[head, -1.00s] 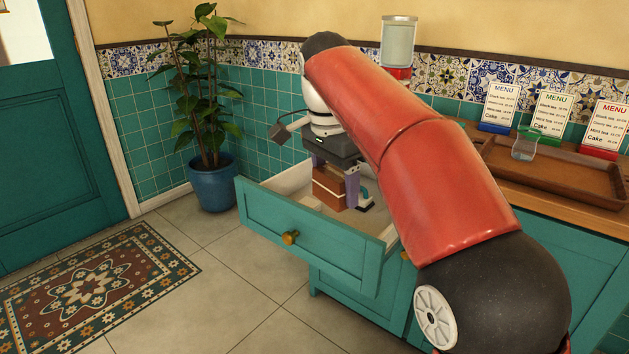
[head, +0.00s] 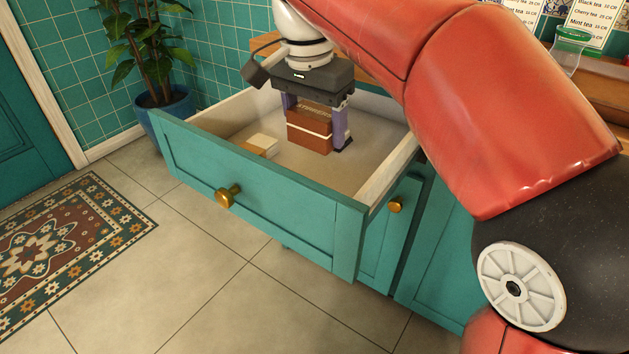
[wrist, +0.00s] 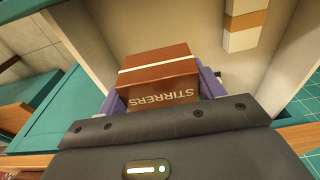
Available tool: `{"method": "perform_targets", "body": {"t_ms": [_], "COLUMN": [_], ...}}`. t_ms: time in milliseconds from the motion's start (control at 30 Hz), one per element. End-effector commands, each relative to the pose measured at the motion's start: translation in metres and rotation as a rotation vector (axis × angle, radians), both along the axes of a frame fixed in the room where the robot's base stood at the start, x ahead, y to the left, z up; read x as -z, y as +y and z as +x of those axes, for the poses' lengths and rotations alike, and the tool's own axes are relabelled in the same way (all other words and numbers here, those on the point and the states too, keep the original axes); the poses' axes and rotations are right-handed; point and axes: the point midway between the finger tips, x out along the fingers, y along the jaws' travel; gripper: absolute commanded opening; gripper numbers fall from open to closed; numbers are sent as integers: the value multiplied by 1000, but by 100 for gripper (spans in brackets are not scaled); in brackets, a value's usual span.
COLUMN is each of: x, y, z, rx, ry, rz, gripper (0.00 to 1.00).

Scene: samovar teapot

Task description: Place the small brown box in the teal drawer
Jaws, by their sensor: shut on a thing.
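The small brown box (head: 309,132) has a pale stripe and is held upright inside the open teal drawer (head: 262,207). My gripper (head: 316,124) points down from above, its purple fingers shut on two opposite sides of the box. The underside of the box is close to the drawer floor; I cannot tell whether it touches. In the wrist view the box (wrist: 160,82) sits between the fingers, with the word STIRRERS on the side facing the camera. The pale drawer interior (wrist: 130,25) shows around it.
A small cream and tan block (head: 262,145) lies in the drawer, left of the brown box and apart from it. The drawer floor right of the box looks clear. The drawer walls stand around my gripper. A potted plant (head: 140,45) stands beyond the drawer at the left.

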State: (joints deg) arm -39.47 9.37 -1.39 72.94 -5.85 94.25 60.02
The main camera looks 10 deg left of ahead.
Motion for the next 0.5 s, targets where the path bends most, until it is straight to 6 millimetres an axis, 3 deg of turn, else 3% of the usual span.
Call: {"method": "perform_targets", "body": {"t_ms": [33,133,500], "x": [18,39,73], "y": [0,0,0], "z": [-1,-1,0], "rx": [-1,-2,0], "ry": [2,2,1], "rz": [-2,-2,-1], "gripper": [40,40,40]}}
